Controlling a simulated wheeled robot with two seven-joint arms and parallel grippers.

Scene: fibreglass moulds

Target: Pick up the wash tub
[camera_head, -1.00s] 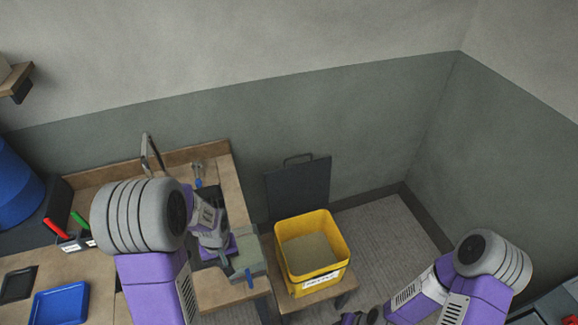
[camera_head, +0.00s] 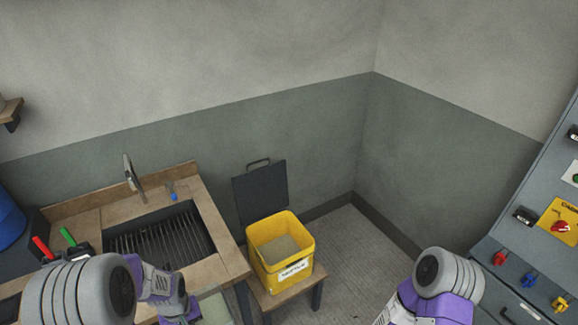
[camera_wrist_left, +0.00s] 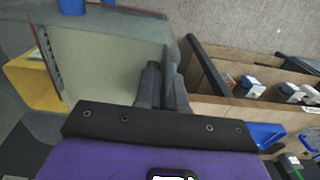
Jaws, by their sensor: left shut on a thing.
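The wash tub is a pale grey-green, shallow open box with blue parts on its rim. In the head view only part of the wash tub (camera_head: 215,307) shows at the bottom edge, in front of the sink counter. In the left wrist view the wash tub (camera_wrist_left: 110,65) fills the upper left, and its inside looks empty. My left gripper (camera_wrist_left: 163,72) is shut on the tub's near wall. In the head view my left arm hides most of that grip. My right arm shows at the lower right, but its gripper is out of the picture.
A dark slatted sink (camera_head: 160,243) with a tap (camera_head: 132,178) sits in the wooden counter. A yellow bin (camera_head: 281,252) stands on a low wooden stand, a dark panel behind it. A control cabinet (camera_head: 510,265) stands at the right. Floor between the stand and cabinet is clear.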

